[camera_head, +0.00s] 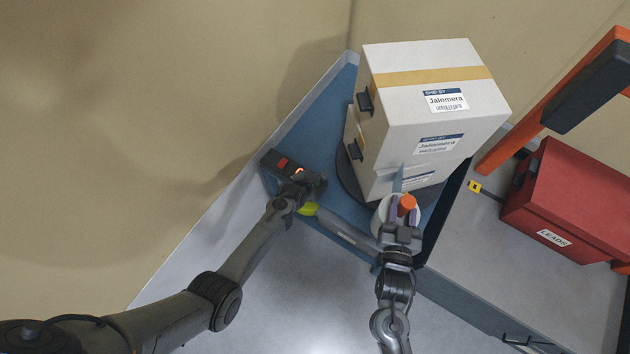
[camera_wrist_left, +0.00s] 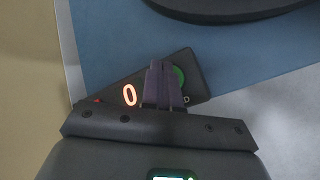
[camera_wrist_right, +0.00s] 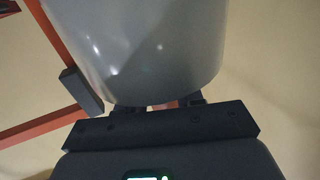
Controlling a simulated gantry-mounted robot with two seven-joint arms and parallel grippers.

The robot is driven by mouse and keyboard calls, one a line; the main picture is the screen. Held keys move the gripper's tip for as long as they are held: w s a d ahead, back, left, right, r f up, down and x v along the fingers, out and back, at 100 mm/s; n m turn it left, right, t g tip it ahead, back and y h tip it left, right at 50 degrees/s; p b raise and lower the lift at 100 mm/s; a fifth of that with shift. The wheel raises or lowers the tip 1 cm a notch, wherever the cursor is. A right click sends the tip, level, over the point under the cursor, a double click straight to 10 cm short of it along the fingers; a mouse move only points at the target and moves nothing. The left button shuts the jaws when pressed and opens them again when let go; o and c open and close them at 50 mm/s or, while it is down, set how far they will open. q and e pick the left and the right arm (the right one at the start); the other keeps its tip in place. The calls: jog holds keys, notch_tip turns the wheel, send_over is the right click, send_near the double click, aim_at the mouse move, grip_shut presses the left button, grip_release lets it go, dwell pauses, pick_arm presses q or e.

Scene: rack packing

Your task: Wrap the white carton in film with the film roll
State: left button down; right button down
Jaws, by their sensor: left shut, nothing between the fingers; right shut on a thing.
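White cartons with printed labels stand stacked on a dark round turntable (camera_head: 346,180); the upper carton (camera_head: 400,120) has a tan tape band, and the lower carton (camera_head: 378,186) is partly hidden. My right gripper (camera_head: 402,222) is shut on the pale film roll (camera_head: 384,212), beside the stack's near side. The roll fills the top of the right wrist view (camera_wrist_right: 140,45). A bluish translucent strip (camera_head: 398,180) shows between roll and carton. My left gripper (camera_wrist_left: 163,80) is shut and empty at the dark control box (camera_wrist_left: 200,88), its tips beside the green button (camera_wrist_left: 179,76). The display reads 0.
The turntable sits on a blue base (camera_head: 318,130). A red case (camera_head: 575,205) marked LEADS stands at right, near an orange frame (camera_head: 550,105) with a black pad. Open grey floor lies between my arms.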

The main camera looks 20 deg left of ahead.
pick_arm(q)
jog(key=shift+f, duration=0.15)
jog(key=shift+f, duration=0.3)
